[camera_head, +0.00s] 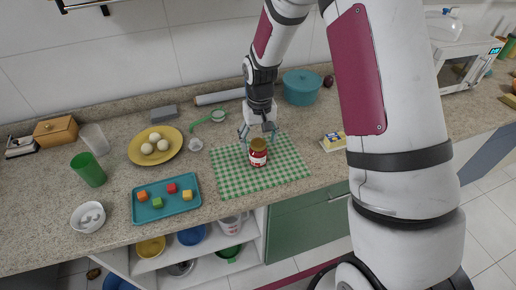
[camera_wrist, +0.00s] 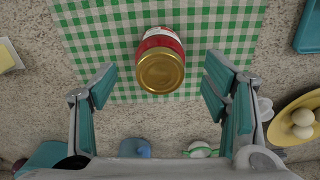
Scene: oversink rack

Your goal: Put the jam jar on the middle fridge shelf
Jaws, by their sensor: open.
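The jam jar (camera_head: 258,152) stands upright on a green and white checked cloth (camera_head: 285,172) on the counter. It has a gold lid and red contents with a white label. In the wrist view the jar (camera_wrist: 160,62) shows from above, centred a little ahead of the gap between my fingers. My gripper (camera_head: 259,130) is open, close behind the jar in the head view. In the wrist view the gripper's (camera_wrist: 160,82) teal finger pads stand apart on either side, with nothing between them. No fridge or fridge shelf can be made out.
A teal tray with small blocks (camera_head: 148,217) and a yellow plate with white balls (camera_head: 178,157) lie left of the cloth. A blue pot (camera_head: 301,88) stands behind right, a butter dish (camera_head: 334,142) to the right. Open shelves under the counter hold dishes.

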